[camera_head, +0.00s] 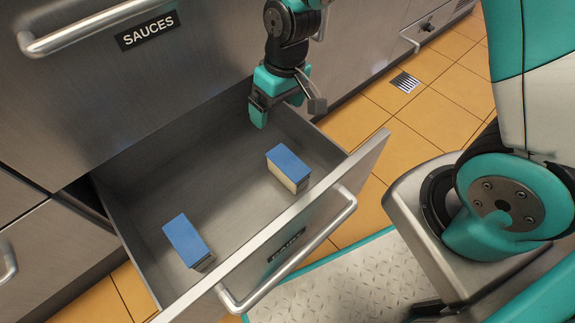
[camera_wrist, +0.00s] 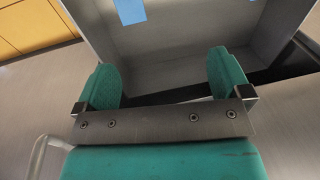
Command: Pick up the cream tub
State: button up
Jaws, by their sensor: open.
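Two small blocks with flat blue tops lie in the open drawer (camera_head: 188,157). The right block (camera_head: 287,167) shows a cream-coloured side and sits near the drawer's front right. The left block (camera_head: 187,241) shows a darker greyish side and sits near the front left. I cannot tell any round tub among them. My gripper (camera_head: 287,110) is open and empty above the drawer's back right side, apart from both blocks. In the wrist view, my gripper (camera_wrist: 168,68) has its fingers spread, and a blue top (camera_wrist: 130,12) shows beyond them at the upper edge.
The drawer's front panel with its bar handle (camera_head: 297,262) stands out over the floor; its label is mostly hidden. A shut drawer marked SAUCES (camera_head: 147,30) is above at left. Orange floor tiles (camera_head: 425,118) lie to the right. The drawer's middle is clear.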

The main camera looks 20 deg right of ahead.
jog(key=h, duration=0.2)
send_over(288, 162)
notch_tip(288, 162, down, 11)
jog(key=f+b, duration=0.1)
jog(key=f, duration=0.3)
jog(key=f+b, duration=0.2)
jog(key=f, duration=0.2)
jog(key=f+b, duration=0.1)
jog(key=f, duration=0.3)
jog(key=shift+s+f, duration=0.25)
jog(key=shift+s, duration=0.05)
jog(key=f+b, duration=0.1)
jog(key=f, duration=0.1)
jog(key=f+b, duration=0.2)
jog(key=f, duration=0.1)
jog(key=shift+w+f+b, duration=0.3)
jog(key=shift+b, duration=0.1)
jog(key=shift+r, duration=0.1)
jog(key=c, duration=1.3)
